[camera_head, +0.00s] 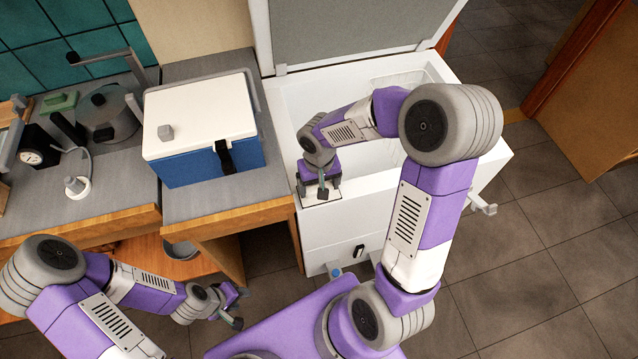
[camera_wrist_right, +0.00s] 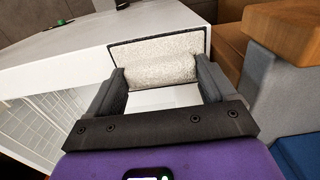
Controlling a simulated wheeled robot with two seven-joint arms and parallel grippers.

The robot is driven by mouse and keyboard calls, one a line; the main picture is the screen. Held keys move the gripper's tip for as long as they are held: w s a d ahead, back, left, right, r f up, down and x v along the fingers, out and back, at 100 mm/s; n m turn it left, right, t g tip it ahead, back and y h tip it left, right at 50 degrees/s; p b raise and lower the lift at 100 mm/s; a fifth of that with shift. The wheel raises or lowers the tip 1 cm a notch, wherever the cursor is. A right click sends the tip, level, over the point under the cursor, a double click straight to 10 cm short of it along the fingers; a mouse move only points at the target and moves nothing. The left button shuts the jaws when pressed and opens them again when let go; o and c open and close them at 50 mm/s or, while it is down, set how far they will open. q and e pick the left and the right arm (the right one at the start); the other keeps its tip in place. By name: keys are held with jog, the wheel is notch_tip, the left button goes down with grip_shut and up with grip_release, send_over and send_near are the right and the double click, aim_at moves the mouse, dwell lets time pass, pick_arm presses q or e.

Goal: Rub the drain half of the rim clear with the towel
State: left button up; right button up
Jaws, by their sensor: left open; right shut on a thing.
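The white chest freezer (camera_head: 352,222) stands at the right with its lid raised. My right gripper (camera_head: 318,190) is down at the front left corner of its rim (camera_head: 470,152). In the right wrist view, my right gripper (camera_wrist_right: 165,82) is shut on a pale, speckled, rolled towel (camera_wrist_right: 165,73). A dark-outlined patch lies on the rim around the towel; whether they touch is hard to tell. The towel is mostly hidden behind the gripper in the head view. My left gripper (camera_head: 237,307) is open and empty, low in front of the counter.
A blue cooler with a white lid (camera_head: 200,108) stands on the grey counter (camera_head: 190,207), just left of the freezer. A kettle-like pot (camera_head: 105,112), a dial gauge (camera_head: 35,155) and a small white item (camera_head: 77,187) are farther left. Tiled floor (camera_head: 540,270) is open at right.

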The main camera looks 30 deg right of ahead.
jog(key=shift+f+b, duration=0.7)
jog(key=shift+b, duration=0.05)
dwell(0.8)
dwell(0.4)
jog(key=shift+s+d+p, duration=0.2)
jog(key=shift+s+d, duration=0.05)
jog(key=shift+d, duration=0.75)
jog(key=shift+s+d+p, duration=0.15)
jog(key=shift+s+d, duration=0.1)
jog(key=shift+d, duration=0.7)
jog(key=shift+d, duration=0.1)
jog(key=shift+s+d+p, duration=0.2)
jog(key=shift+s+d, duration=0.05)
jog(key=shift+d, duration=0.7)
jog(key=shift+s+d+p, duration=0.2)
jog(key=shift+s+d, duration=0.05)
jog(key=shift+d, duration=0.7)
jog(key=shift+s+d+p, duration=0.25)
jog(key=shift+d, duration=0.7)
jog(key=shift+s+d+p, duration=0.2)
jog(key=shift+d+p, duration=0.05)
jog(key=shift+d, duration=0.7)
